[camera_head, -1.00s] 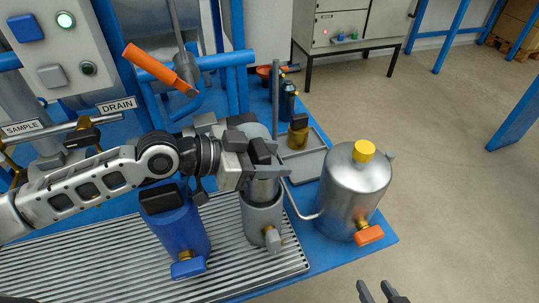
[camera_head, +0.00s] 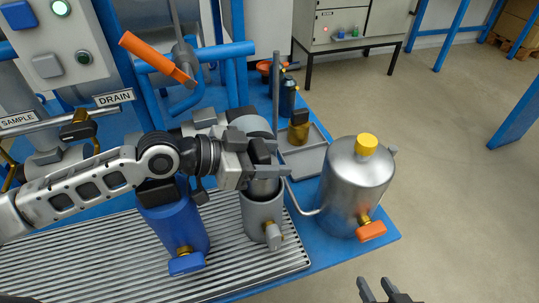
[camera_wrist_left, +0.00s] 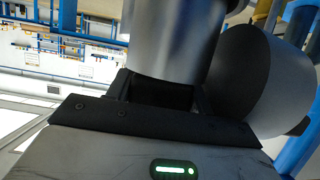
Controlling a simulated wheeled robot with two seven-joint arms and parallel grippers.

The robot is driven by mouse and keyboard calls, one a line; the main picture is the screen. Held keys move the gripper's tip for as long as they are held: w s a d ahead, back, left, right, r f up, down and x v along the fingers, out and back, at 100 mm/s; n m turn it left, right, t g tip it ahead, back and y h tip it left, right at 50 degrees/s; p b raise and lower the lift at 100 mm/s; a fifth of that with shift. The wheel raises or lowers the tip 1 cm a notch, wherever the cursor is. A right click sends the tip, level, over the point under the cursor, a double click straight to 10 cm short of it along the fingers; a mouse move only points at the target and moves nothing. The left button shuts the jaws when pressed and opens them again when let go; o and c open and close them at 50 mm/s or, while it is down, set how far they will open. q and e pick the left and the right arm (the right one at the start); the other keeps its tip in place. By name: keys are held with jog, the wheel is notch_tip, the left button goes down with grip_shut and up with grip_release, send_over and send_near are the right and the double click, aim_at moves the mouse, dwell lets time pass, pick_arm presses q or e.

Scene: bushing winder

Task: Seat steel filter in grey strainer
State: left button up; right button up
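My left gripper (camera_head: 265,170) is above the grey strainer and shut on the steel filter (camera_head: 264,188). The filter is an upright metallic cylinder, and its lower end is in the strainer's mouth. How deep it sits is hidden. The filter also fills the top of the left wrist view (camera_wrist_left: 172,38), between the fingers. The grey strainer (camera_head: 260,214) is an open cup with a grey tap at its front, standing on the ribbed drain grate. My right gripper (camera_head: 380,292) is at the bottom edge, empty, with its fingertips apart.
A blue jug (camera_head: 182,228) with a blue tap stands left of the strainer. A steel tank (camera_head: 354,190) with yellow cap and orange tap handle stands right. A tray (camera_head: 303,160) with a brass-coloured part is behind. The ribbed grate (camera_head: 90,262) is clear at front left.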

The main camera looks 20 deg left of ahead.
pick_arm(q)
jog(key=o, duration=0.4)
jog(key=shift+f, duration=0.1)
jog(key=shift+o, duration=0.2)
